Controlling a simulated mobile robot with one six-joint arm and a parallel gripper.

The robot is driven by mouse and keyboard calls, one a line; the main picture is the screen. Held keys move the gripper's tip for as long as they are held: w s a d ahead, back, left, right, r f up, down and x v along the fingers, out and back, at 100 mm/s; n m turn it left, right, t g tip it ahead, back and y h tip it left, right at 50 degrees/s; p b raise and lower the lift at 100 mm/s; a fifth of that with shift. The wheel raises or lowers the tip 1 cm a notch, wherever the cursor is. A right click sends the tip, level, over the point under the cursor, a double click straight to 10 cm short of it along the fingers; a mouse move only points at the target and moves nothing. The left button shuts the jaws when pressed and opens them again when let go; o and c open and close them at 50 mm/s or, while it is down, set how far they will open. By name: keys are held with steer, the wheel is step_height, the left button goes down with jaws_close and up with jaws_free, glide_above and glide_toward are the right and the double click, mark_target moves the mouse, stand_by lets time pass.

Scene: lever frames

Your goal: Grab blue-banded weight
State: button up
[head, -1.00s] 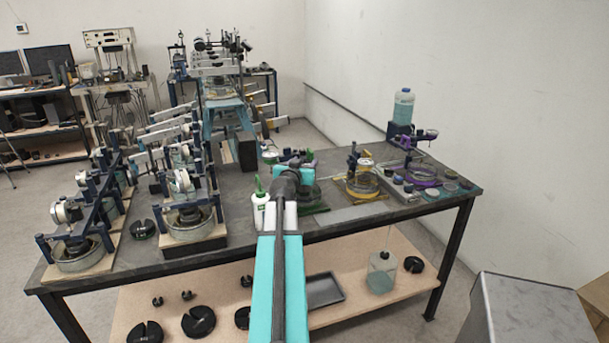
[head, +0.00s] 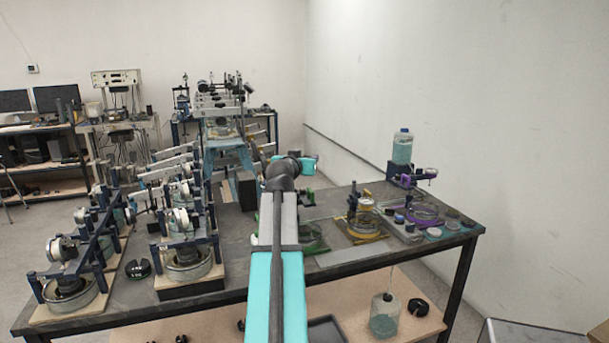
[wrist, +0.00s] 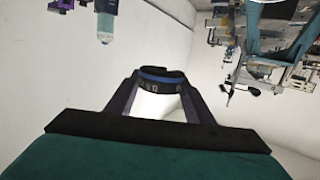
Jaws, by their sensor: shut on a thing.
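A black weight with a blue band (wrist: 162,76) sits between the dark fingers of my gripper (wrist: 163,90) in the wrist view. The fingers are shut on it, one at each side. White numbers show on its dark rim, and a pale surface shows between the fingers below it. In the head view my arm reaches over the workbench (head: 240,262), with the teal wrist part at its far end. The fingers and the weight are hidden there behind my arm.
Several balance-like instruments (head: 186,258) crowd the bench's left side. A yellow-marked instrument (head: 363,218), a purple-marked one (head: 424,212) and a clear bottle (head: 402,150) stand on the right. A black slotted weight (head: 138,268) lies at left. A wall runs behind the right side.

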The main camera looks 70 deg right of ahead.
step_height(320, 180, up, 4)
stand_by(0.4)
stand_by(0.6)
